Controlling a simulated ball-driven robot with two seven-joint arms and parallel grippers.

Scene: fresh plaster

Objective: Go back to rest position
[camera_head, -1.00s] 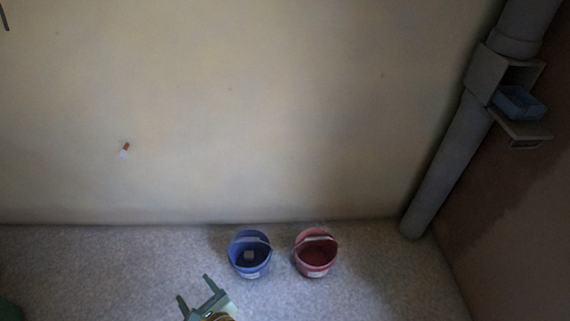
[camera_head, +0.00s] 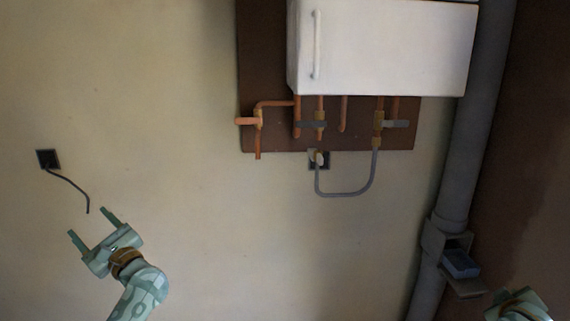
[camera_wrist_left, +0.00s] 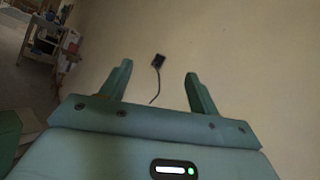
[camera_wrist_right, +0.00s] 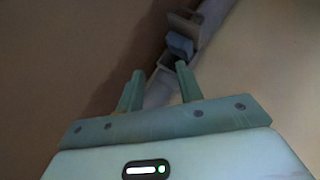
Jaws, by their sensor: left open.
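My left gripper (camera_head: 88,221) is in the lower left of the head view, fingers apart with nothing between them. It is in front of the plaster wall, and it also shows open in the left wrist view (camera_wrist_left: 157,70). My right gripper (camera_wrist_right: 160,68) has its fingers apart and empty in the right wrist view. In the head view only a green part of my right arm shows at the bottom right corner.
A white boiler (camera_head: 385,45) with copper pipes hangs on a brown board (camera_head: 262,55). A black socket (camera_head: 47,159) with a loose cable is above my left gripper. A grey vertical pipe (camera_head: 468,150) stands at right, near a small blue box (camera_head: 460,264) on a bracket.

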